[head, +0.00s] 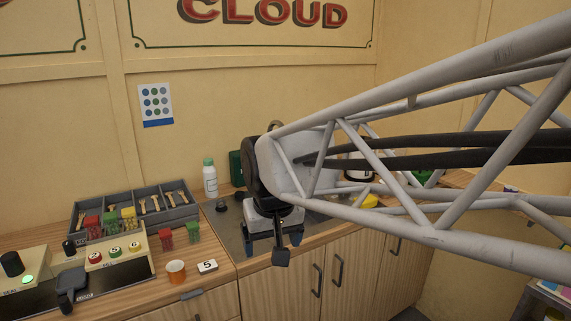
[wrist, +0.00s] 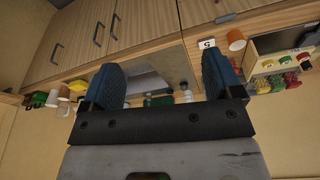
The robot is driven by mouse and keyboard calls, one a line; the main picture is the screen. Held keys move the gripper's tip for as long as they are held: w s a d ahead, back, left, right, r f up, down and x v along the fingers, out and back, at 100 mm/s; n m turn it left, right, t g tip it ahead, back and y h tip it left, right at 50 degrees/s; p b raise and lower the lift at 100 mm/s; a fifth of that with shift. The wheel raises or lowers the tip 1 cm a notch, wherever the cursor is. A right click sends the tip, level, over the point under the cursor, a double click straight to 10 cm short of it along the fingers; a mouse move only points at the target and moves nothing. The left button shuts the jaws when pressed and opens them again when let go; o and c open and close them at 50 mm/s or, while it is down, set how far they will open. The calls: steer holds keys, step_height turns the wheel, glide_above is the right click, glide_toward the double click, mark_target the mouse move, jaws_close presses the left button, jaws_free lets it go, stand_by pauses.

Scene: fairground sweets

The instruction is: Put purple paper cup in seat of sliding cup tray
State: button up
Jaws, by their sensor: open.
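I cannot make out the purple paper cup in either view; my arm covers part of the counter in the head view. The sliding cup tray cannot be told for sure either. A grey metal surface (wrist: 158,72) shows between my fingers in the wrist view, but I cannot tell whether it belongs to the tray. My gripper (head: 273,241) hangs over the front edge of the dark counter section, fingers down. In the wrist view my gripper (wrist: 161,80) has its two blue fingers wide apart, with nothing held between them.
An orange cup (head: 176,271) and a "5" card (head: 207,267) stand on the wooden counter at left. Beyond are a button panel (head: 119,250), a grey divided box (head: 180,209) and a white bottle (head: 210,178). A yellow thing (head: 370,201) shows under my arm.

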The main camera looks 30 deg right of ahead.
steer(key=w+d+r+m+h, duration=0.1)
steer(key=w+d+r+m, duration=0.15)
steer(key=w+d, duration=0.7)
steer(key=w+d+r+m, duration=0.2)
steer(key=w+d+r, duration=0.3)
steer(key=d, duration=0.7)
steer(key=w+d+f+m+g, duration=0.1)
steer(key=w+d+m, duration=0.15)
steer(key=d, duration=1.15)
steer(key=w+d+m, duration=0.1)
steer(key=w+d, duration=0.2)
steer(key=d, duration=1.2)
steer(key=s+d+f+m+h, duration=0.1)
steer(key=s+d+f+m, duration=0.15)
steer(key=d, duration=1.35)
steer(key=s+d+f+m, duration=0.1)
steer(key=s+d+f, duration=0.2)
steer(key=s+d, duration=0.4)
steer(key=s+d+f+m+g, duration=0.1)
steer(key=s+d+f, duration=0.3)
steer(key=d, duration=1.2)
steer(key=s+d+f+m, duration=0.3)
steer(key=s+d, duration=0.8)
steer(key=s, duration=0.1)
steer(key=shift+s+d+f+g+h, duration=0.15)
steer(key=shift+d+f+g+h, duration=0.15)
steer(key=shift+f+g, duration=0.1)
steer(key=shift+s+d, duration=0.1)
